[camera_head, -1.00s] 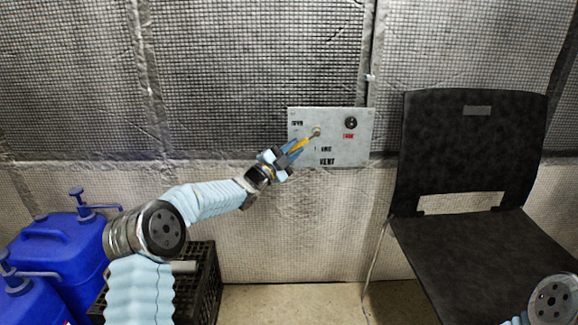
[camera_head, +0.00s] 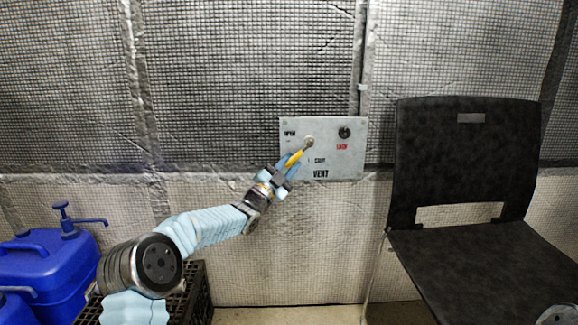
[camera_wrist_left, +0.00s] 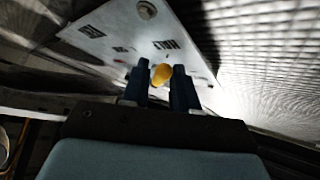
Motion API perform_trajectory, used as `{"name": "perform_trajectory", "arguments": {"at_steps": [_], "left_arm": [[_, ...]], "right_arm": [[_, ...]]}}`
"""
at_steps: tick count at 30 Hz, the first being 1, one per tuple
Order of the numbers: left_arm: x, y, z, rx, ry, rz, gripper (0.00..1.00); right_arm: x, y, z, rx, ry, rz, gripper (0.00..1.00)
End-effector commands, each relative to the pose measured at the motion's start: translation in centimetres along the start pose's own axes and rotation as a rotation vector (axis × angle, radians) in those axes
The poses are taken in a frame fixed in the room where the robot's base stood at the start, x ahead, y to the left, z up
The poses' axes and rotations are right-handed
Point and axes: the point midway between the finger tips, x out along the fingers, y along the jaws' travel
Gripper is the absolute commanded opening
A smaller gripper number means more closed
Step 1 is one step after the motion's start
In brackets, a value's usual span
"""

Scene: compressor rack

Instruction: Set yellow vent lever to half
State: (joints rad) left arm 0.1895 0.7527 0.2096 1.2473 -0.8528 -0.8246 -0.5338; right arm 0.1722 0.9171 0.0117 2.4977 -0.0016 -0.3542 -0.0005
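The yellow vent lever (camera_head: 296,157) is on a grey panel (camera_head: 345,164) on the wall. It runs from a round pivot (camera_head: 308,141) down and to the left. The panel reads OPEN at upper left and VENT at the bottom; a small label between is hard to read. My left gripper (camera_head: 289,165) reaches the lever from the lower left. In the left wrist view the lever's yellow end (camera_wrist_left: 161,75) sits between the two dark fingers (camera_wrist_left: 161,88), which appear closed on it. My right gripper is out of view.
A dark knob (camera_head: 345,132) with a red label is at the panel's upper right. A black chair (camera_head: 465,160) stands right of the panel. Blue jugs (camera_head: 50,265) and a black crate (camera_head: 200,295) are at lower left. The wall around the panel is clear.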

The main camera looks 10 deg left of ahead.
Motion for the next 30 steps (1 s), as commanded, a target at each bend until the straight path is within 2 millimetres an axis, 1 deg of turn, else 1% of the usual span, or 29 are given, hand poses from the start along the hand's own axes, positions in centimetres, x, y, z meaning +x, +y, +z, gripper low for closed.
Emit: {"name": "perform_trajectory", "arguments": {"at_steps": [1,2,3,11,14,17,24,27,30], "left_arm": [[0.0,0.0,0.0,0.0,0.0,0.0,0.36],[0.0,0.0,0.0,0.0,0.0,0.0,0.41],[0.0,0.0,0.0,0.0,0.0,-0.001,0.43],[-0.1,-0.1,-0.1,0.001,0.002,-0.002,0.43],[-0.7,-0.2,0.0,0.002,0.001,-0.002,0.43],[-2.2,-0.1,0.0,0.001,0.0,-0.001,0.43],[-8.2,-0.1,0.0,0.001,-0.001,-0.001,0.43],[-10.4,-0.1,0.0,0.001,-0.002,-0.001,0.43],[-12.1,-0.1,0.1,0.0,-0.001,-0.001,0.43]], "right_arm": [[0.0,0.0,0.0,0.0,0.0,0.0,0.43],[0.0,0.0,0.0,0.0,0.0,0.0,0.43],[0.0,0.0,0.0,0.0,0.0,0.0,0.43],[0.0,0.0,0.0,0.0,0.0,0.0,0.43],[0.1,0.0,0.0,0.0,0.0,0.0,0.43],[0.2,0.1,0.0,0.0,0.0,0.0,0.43],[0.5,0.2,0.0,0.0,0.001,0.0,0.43],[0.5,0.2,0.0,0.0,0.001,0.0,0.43],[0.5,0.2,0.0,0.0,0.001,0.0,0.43]]}}
